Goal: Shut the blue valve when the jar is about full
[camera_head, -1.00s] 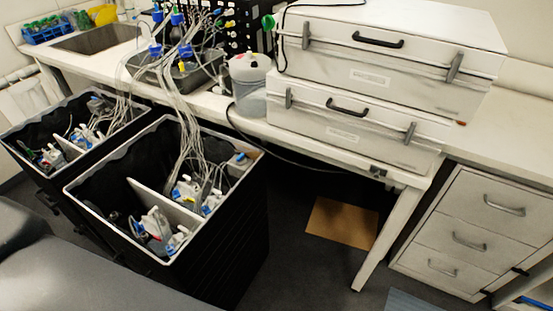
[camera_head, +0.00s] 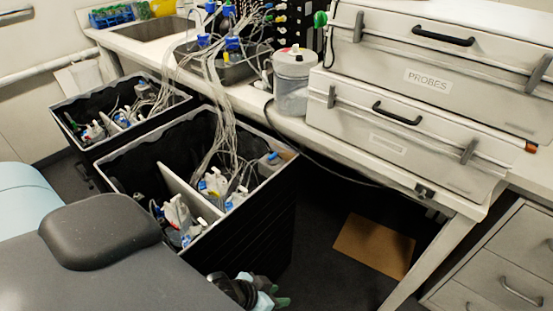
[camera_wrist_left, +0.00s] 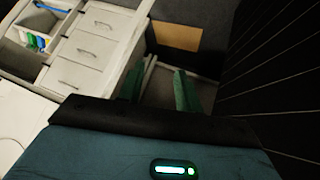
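A clear jar (camera_head: 292,97) with a pale lid stands on the bench, left of the stacked white cases. Its fill level is too unclear to read. Several blue fittings (camera_head: 232,44) sit among the tubes over a grey tray on the bench; I cannot tell which one is the blue valve. My left gripper (camera_head: 272,299) is low at the bottom edge of the head view, in front of the black bin and well away from the jar. In the left wrist view its two green fingers (camera_wrist_left: 160,88) stand apart with nothing between them. My right gripper is not in view.
Two open black bins (camera_head: 285,165) with bottles and tubing stand before the bench. White cases (camera_head: 400,150) fill the bench right of the jar. A drawer unit (camera_head: 510,265) is at the right. A brown sheet (camera_head: 375,246) lies on the floor under the bench.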

